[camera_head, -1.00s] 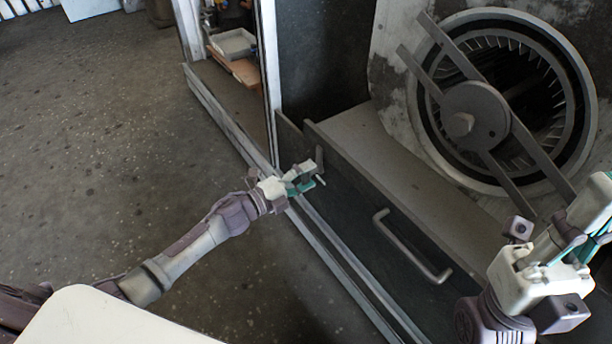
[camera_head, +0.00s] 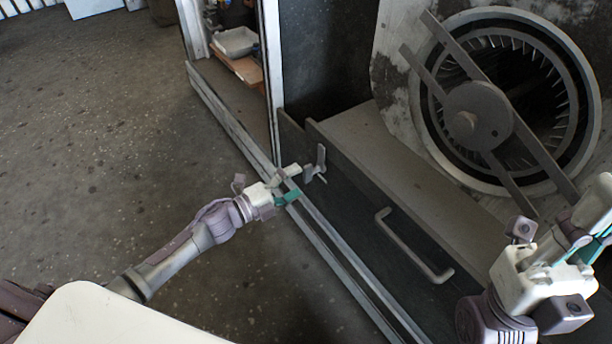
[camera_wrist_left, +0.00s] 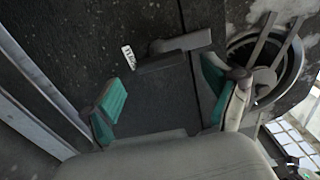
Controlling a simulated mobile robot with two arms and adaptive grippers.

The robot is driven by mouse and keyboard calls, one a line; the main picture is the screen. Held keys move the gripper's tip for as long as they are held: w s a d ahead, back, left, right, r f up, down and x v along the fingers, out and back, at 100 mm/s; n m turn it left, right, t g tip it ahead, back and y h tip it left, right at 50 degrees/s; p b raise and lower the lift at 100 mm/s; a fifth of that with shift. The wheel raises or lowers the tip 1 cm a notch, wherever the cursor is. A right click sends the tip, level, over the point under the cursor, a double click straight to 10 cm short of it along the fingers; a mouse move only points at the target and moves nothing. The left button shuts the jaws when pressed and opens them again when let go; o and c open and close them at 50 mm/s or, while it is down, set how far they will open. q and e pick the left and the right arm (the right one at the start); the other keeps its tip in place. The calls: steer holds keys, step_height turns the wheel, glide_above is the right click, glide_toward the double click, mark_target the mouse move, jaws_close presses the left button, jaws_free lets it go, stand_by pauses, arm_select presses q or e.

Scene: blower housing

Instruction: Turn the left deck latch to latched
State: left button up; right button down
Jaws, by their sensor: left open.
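The left deck latch (camera_head: 320,158) is a small grey lever on the dark front panel, near its left end. In the head view its arm points roughly upward. In the left wrist view the latch (camera_wrist_left: 182,45) lies ahead, between and beyond the fingertips, beside a small white label (camera_wrist_left: 128,57). My left gripper (camera_head: 288,186) is open and empty, a little to the left of the latch and apart from it. Its green finger pads show spread in the left wrist view (camera_wrist_left: 163,94). My right gripper (camera_head: 595,222) is at the right edge, its fingertips unclear.
A bar handle (camera_head: 412,246) stands out from the dark panel (camera_head: 352,205), right of the latch. A pale frame rail (camera_head: 235,128) runs along the panel's foot. The floor at left is clear.

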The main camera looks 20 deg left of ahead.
arm_select(q)
steer(key=v, duration=0.8)
